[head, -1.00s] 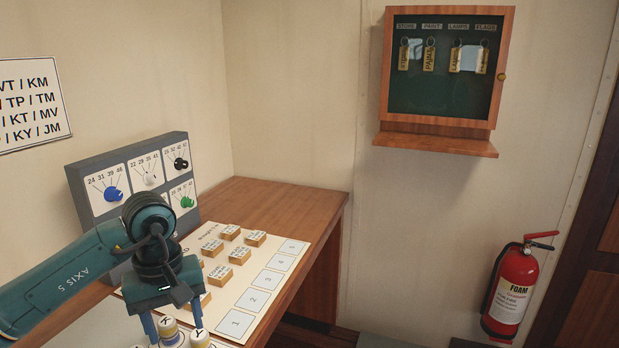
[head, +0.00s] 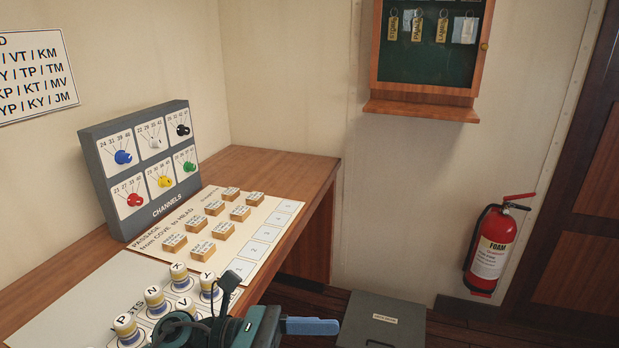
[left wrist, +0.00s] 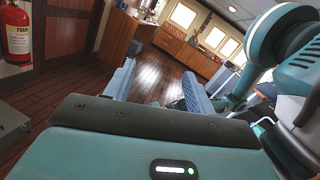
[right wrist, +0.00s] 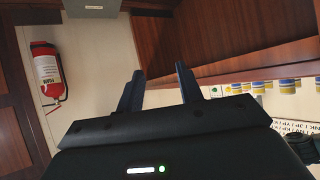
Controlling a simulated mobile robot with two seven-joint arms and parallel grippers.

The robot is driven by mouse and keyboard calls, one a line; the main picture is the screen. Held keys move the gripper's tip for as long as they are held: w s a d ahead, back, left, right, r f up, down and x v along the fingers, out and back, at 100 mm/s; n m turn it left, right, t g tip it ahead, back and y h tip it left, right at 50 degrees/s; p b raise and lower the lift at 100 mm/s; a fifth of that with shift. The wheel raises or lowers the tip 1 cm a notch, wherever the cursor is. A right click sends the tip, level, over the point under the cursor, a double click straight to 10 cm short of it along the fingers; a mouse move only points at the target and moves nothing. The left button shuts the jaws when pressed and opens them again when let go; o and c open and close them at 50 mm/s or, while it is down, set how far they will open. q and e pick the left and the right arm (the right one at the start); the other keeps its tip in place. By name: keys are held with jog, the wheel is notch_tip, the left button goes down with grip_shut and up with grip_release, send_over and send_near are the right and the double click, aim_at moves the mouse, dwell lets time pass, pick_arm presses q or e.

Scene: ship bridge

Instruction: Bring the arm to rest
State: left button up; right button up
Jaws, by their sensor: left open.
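My left arm shows in the head view at the bottom middle, folded low beside the desk's front edge. Its left gripper (head: 312,326) points right, with one pale blue finger visible and the other hidden. In the left wrist view, the left gripper (left wrist: 161,88) is open and empty, with wooden floor showing between its fingers. My right gripper (right wrist: 158,88) shows only in the right wrist view. Its two dark fingers stand apart with nothing between them, near the desk's wooden side.
The desk (head: 265,168) holds a channels panel (head: 110,200), a passage sheet (head: 285,207) with wooden blocks and several lettered pegs (head: 154,298). A grey box (head: 375,320) stands on the floor at right. A fire extinguisher (head: 490,250) and key cabinet (head: 425,65) hang on the wall.

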pick_arm(q)
jog(key=w+a+f+n+t+y, duration=0.2)
jog(key=a+f+n+t+y, duration=0.25)
jog(key=n+t, duration=0.85)
jog(key=w+a+f+n+t+y, duration=0.3)
jog(key=a+f+n+t+y, duration=0.15)
jog(key=n, duration=1.65)
jog(key=s+a+f+n+g+y, duration=0.2)
jog(key=s+a+f+n+y, duration=0.1)
jog(key=s+f+n, duration=0.3)
jog(key=s+a+f+n+g+y, duration=0.3)
jog(key=s+f+n, duration=0.2)
jog(key=f+n, duration=0.3)
notch_tip(320, 180, down, 2)
jog(key=shift+s+f+n+y, duration=0.25)
jog(key=shift+s+n+y, duration=0.05)
jog(key=shift+s, duration=0.05)
jog(key=shift+a+g, duration=0.1)
jog(key=shift+g, duration=0.15)
